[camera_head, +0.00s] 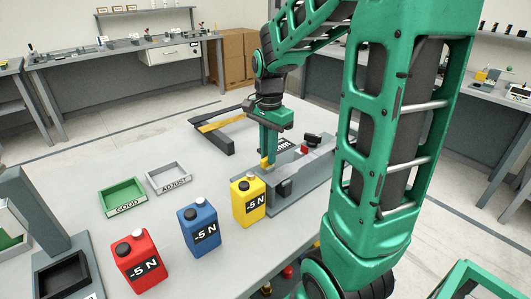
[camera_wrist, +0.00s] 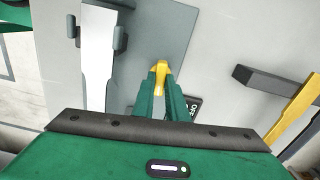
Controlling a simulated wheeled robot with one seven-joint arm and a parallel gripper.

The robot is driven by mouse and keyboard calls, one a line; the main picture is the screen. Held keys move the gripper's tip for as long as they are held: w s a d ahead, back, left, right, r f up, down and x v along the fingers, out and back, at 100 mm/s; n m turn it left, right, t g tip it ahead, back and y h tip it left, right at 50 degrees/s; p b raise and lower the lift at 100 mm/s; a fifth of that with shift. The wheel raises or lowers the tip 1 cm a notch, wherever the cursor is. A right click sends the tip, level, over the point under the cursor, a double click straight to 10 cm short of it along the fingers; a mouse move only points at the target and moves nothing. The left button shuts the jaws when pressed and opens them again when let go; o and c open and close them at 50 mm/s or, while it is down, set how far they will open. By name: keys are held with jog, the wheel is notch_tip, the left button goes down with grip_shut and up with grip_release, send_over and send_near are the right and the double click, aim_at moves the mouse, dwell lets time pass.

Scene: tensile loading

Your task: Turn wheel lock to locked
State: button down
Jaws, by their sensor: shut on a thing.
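My gripper (camera_head: 267,158) points down over a grey machine base (camera_head: 308,178) on the table. Its green fingers are shut on a small yellow handle, which I take to be the wheel lock (camera_head: 265,164). In the wrist view the fingers (camera_wrist: 159,88) close around the yellow handle (camera_wrist: 158,70), which stands at the edge of a grey plate (camera_wrist: 150,40). The fingers hide the lower part of the handle. I cannot tell whether the lock is locked. A dark label (camera_wrist: 194,104) beside the fingers is partly covered.
Yellow (camera_head: 249,207), blue (camera_head: 200,228) and red (camera_head: 139,262) "-5 N" canisters stand left of the machine. A green GOOD tray (camera_head: 122,208) and a grey ADJUST tray (camera_head: 168,188) lie beyond them. A dark frame with a yellow bar (camera_head: 222,122) lies behind.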

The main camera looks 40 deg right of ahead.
jog(key=shift+w+a+r+m, duration=0.1)
jog(key=shift+w+a+m, duration=0.1)
jog(key=shift+m, duration=0.2)
jog(key=c, duration=1.8)
grip_release()
jog(key=shift+s, duration=0.1)
jog(key=shift+o, duration=0.2)
jog(key=shift+d, duration=0.1)
notch_tip(320, 180, up, 11)
jog(key=shift+f, duration=0.2)
